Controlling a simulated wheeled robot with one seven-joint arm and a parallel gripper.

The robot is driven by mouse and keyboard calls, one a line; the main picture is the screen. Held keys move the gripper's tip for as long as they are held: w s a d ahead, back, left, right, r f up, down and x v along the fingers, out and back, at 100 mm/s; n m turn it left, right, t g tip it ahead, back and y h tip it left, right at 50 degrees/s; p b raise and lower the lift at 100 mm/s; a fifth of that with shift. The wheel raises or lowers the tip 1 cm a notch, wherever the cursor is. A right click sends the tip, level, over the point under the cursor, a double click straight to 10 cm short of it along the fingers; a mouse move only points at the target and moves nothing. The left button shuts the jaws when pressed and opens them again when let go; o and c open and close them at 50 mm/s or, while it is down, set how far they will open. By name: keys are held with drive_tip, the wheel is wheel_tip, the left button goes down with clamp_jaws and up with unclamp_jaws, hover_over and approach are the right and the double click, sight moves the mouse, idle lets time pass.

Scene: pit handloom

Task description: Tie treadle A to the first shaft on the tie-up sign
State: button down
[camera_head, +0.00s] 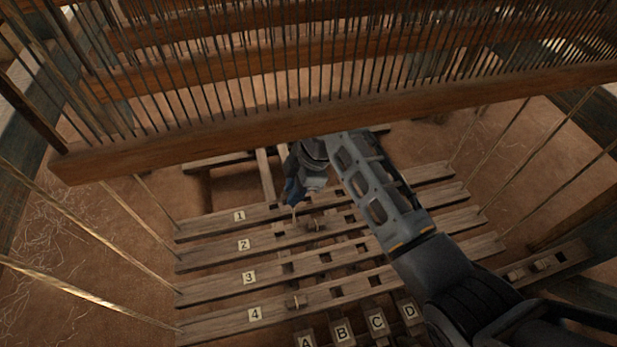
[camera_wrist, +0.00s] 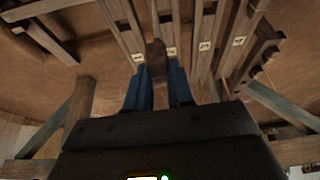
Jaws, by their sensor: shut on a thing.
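My gripper (camera_head: 294,192) reaches down under the beam, its blue fingers beside the bar marked 1 (camera_head: 205,228). In the wrist view the fingers (camera_wrist: 158,85) are shut on a brown wooden peg (camera_wrist: 156,57), which lies in front of the labels 1 and 2. In the head view only a small pale tip shows below the fingers, close to bar 1; I cannot tell whether it touches. Treadle A (camera_head: 306,342) shows its label at the bottom edge, left of treadles B, C and D. The tie-up sign is not in view.
Bars 2 (camera_head: 205,257), 3 (camera_head: 210,287) and 4 (camera_head: 215,321) lie in front of bar 1, with square slots. Pegs sit on bar 2 (camera_head: 316,224) and bar 4 (camera_head: 295,301). A rack (camera_head: 552,261) with pegs is at right. The heddle beam (camera_head: 230,133) and slanting cords crowd the space.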

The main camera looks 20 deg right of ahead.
drive_tip(key=s+a+r+p, duration=0.1)
drive_tip(key=a+r+p, duration=0.2)
drive_tip(key=a, duration=0.1)
drive_tip(key=shift+s+a+f+b, duration=0.1)
drive_tip(key=shift+s+f+b, duration=0.05)
drive_tip(key=shift+f+b, duration=3.85)
drive_tip(key=shift+s+a+f+b, duration=0.1)
drive_tip(key=shift+s+f+b, duration=0.05)
drive_tip(key=shift+f+b, duration=3.8)
drive_tip(key=shift+f+p, duration=0.5)
drive_tip(key=shift+p, duration=0.05)
drive_tip(key=c, duration=0.9)
unclamp_jaws()
drive_tip(key=p+v, duration=1)
drive_tip(key=v, duration=0.4)
drive_tip(key=shift+d+r, duration=0.3)
